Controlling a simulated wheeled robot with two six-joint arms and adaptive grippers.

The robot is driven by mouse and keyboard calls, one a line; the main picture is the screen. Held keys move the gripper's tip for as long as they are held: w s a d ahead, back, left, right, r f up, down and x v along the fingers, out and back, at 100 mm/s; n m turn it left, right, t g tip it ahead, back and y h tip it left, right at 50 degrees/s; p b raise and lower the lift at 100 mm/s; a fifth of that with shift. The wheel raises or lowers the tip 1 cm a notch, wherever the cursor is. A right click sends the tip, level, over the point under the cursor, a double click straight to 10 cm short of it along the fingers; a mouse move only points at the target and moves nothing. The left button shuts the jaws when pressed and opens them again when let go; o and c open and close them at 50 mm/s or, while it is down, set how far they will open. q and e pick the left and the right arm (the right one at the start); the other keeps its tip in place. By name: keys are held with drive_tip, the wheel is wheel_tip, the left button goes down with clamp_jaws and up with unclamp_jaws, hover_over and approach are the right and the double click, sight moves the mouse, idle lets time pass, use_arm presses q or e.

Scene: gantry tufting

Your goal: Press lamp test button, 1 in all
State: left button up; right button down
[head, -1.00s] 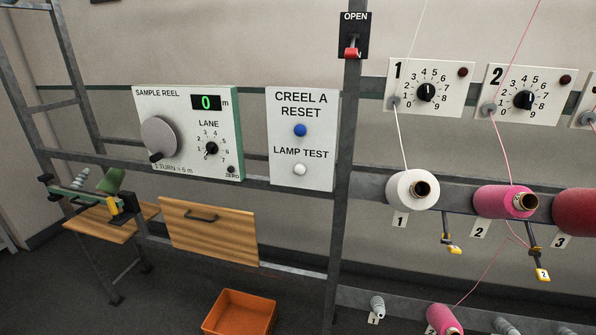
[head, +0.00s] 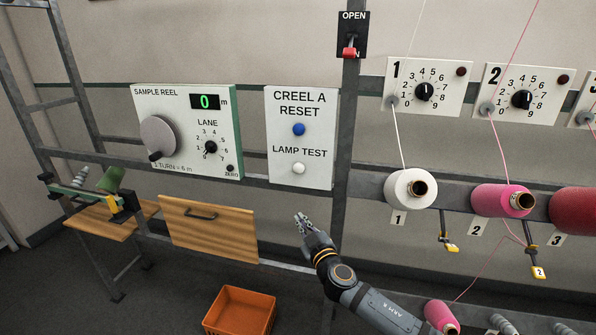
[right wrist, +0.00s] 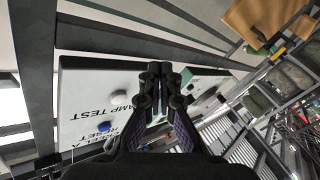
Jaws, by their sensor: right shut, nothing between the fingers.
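The lamp test button (head: 299,168) is a white round button under the words LAMP TEST on the white Creel A panel (head: 317,130). A blue reset button (head: 299,129) sits above it; it also shows in the right wrist view (right wrist: 104,126). My right gripper (head: 300,219) is shut and empty, below the panel in the head view and apart from the button. My left gripper is not in view.
The sample reel box (head: 186,131) with crank and lane knob is left of the panel. A metal post (head: 345,130) stands right of it, with yarn cones (head: 411,189) beyond. A wooden drawer front (head: 208,231) and orange bin (head: 240,312) are lower left.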

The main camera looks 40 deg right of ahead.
sight(299, 168)
drive_tip(key=s+a+r+t+y, duration=0.1)
drive_tip(key=a+r, duration=0.1)
drive_tip(key=r, duration=0.4)
drive_tip(key=s+a+r+n+t+y, duration=0.1)
drive_tip(key=a+r+t, duration=0.1)
drive_tip(key=r, duration=0.5)
drive_tip(key=shift+a, duration=0.85)
drive_tip(key=shift+w+f, duration=0.1)
drive_tip(key=shift+w, duration=0.05)
drive_tip(key=shift+w+d+b, duration=0.45)
drive_tip(key=shift+w+d, duration=0.95)
drive_tip(key=shift+d, duration=0.3)
drive_tip(key=shift+w+d+b, duration=0.4)
drive_tip(key=shift+w+d, duration=1)
drive_tip(key=shift+d, duration=0.25)
drive_tip(key=shift+w+d+f+b, duration=0.1)
drive_tip(key=shift+w+d+b, duration=0.15)
drive_tip(key=shift+b, duration=0.15)
drive_tip(key=shift+d, duration=0.1)
